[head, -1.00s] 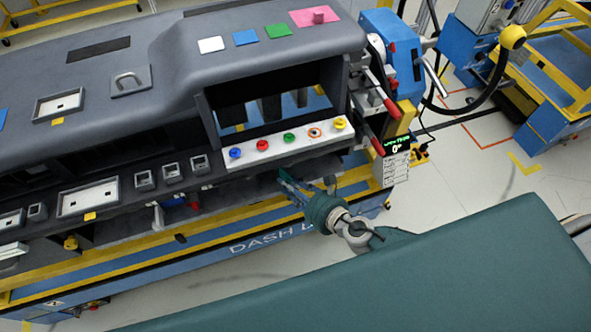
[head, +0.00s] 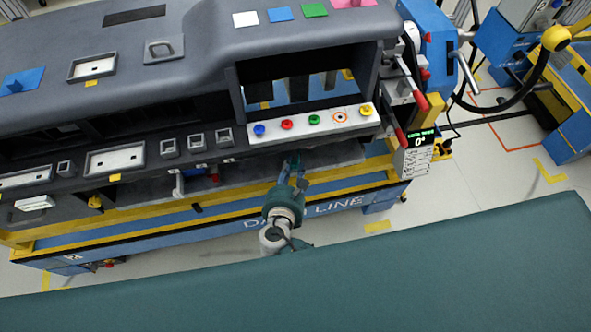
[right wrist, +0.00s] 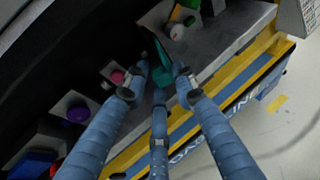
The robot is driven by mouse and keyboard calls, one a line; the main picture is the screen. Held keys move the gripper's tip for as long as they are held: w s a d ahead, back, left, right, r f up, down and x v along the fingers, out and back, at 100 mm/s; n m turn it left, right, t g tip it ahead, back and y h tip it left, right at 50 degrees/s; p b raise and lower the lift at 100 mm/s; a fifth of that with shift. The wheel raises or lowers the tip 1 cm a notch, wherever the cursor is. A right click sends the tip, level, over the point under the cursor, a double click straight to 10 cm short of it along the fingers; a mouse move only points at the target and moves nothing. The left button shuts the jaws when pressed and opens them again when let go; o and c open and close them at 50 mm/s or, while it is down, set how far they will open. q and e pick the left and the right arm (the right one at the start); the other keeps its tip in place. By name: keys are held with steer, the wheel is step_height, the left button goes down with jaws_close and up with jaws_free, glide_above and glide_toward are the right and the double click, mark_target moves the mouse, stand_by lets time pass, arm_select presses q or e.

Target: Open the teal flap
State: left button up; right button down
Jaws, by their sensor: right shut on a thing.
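My right gripper (head: 292,168) is below the row of coloured buttons, at the lower front edge of the dashboard. In the right wrist view its fingers (right wrist: 159,82) are closed around a narrow teal piece (right wrist: 158,52), which looks like the handle of the teal flap. A grey panel (right wrist: 225,42) lies beside the fingers, and a grey ledge (head: 335,158) shows under the buttons in the head view. The fingers hide part of the teal piece, and how far the flap stands open is unclear. My left gripper is not in view.
The white button strip (head: 300,124) is just above my right gripper. Red-handled levers (head: 402,134) and a small display (head: 420,138) stand to the right. A yellow and blue frame (head: 330,198) runs below. In the wrist view, pink and blue knobs (right wrist: 77,114) are left of the fingers.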

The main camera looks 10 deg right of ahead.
steer(key=shift+w+a+r, duration=0.1)
steer(key=shift+w+r, duration=0.1)
stand_by(0.4)
steer(key=c, duration=1.6)
jaws_free()
steer(key=shift+c, duration=0.2)
steer(key=shift+f, duration=0.1)
steer(key=shift+s, duration=0.2)
steer(key=v, duration=1.1)
steer(key=shift+s+a, duration=0.25)
